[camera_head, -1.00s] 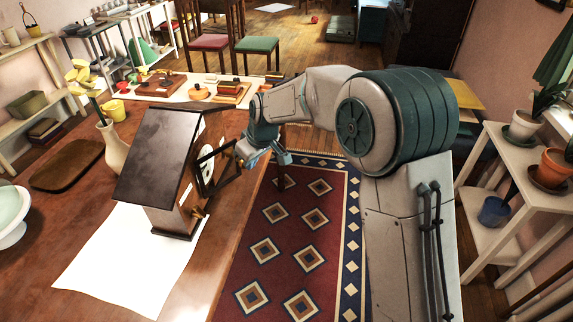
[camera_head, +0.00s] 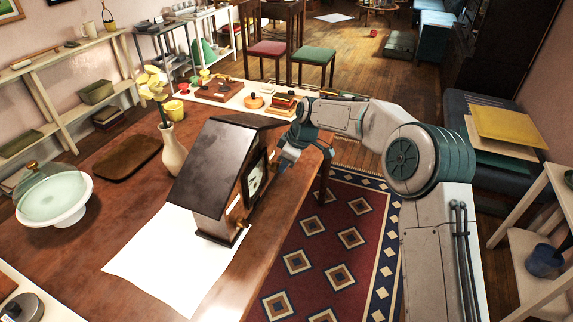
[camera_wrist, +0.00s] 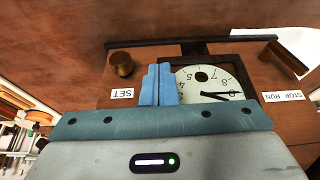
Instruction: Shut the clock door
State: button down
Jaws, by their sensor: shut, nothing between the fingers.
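The clock (camera_head: 217,160) is a wooden, house-shaped case with a dark sloping roof, upright on the table. Its dark-framed door (camera_head: 264,167) lies flat or nearly flat over the white dial; I cannot tell whether a small gap is left. In the wrist view the dial (camera_wrist: 205,78) shows upside down inside the dark door frame (camera_wrist: 243,72). My gripper (camera_head: 283,164) is at the clock's front, its blue fingers (camera_wrist: 160,82) shut and empty. They overlap the frame's left side in the wrist view; contact is unclear.
White paper (camera_head: 165,262) lies beside and under the clock. A vase (camera_head: 173,150), a brown tray (camera_head: 128,158) and a cake stand (camera_head: 54,205) share the table (camera_head: 120,215).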

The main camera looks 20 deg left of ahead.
dwell(0.4)
jog(key=d+r+b, duration=0.2)
jog(key=d+r, duration=0.5)
jog(key=r, duration=0.2)
jog(key=shift+w+d+r, duration=0.15)
jog(key=shift+w+d, duration=0.05)
jog(key=shift+d, duration=0.15)
jog(key=s+d+r+m+t+h+p, duration=0.1)
jog(key=s+d+r+m, duration=0.15)
jog(key=d, duration=0.45)
jog(key=s+d+r+m+t+h, duration=0.1)
jog(key=s+d+m, duration=0.3)
jog(key=d, duration=0.4)
jog(key=s+d+r+m+h+p, duration=0.1)
jog(key=s+d+r+m, duration=0.15)
jog(key=d, duration=0.45)
jog(key=s+d+f+m+t+h, duration=0.1)
jog(key=s+d+f+m, duration=0.2)
jog(key=s+d+m, duration=0.7)
jog(key=s+d+p, duration=0.1)
jog(key=s+d, duration=0.5)
jog(key=s, duration=0.1)
jog(key=shift+s, duration=0.35)
